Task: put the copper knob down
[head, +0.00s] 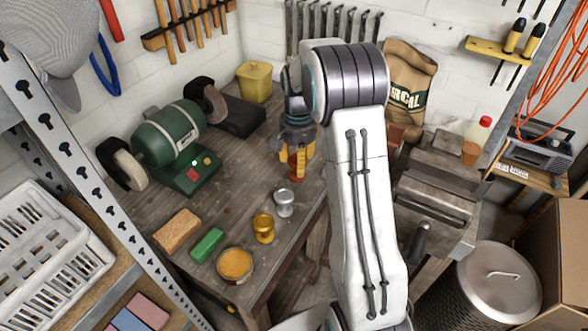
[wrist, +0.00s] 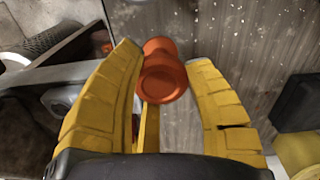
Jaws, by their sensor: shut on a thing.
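The copper knob (wrist: 163,80) is orange-red and sits between the two yellow fingers of my gripper (wrist: 163,57) in the wrist view. My gripper is shut on it. In the head view the knob (head: 297,168) shows only partly below the yellow fingers of my gripper (head: 297,157), over the wooden workbench (head: 250,175). I cannot tell whether its lower end touches the bench. A silver knob (head: 284,203) and a gold knob (head: 263,228) stand upright on the bench, nearer the front than my gripper.
A round tin with yellow contents (head: 235,264), a green block (head: 206,245) and a tan block (head: 177,230) lie near the front. A green bench grinder (head: 172,140) stands left, a yellow container (head: 254,82) behind. A metal vise (head: 437,190) is at right. Bare bench lies left of my gripper.

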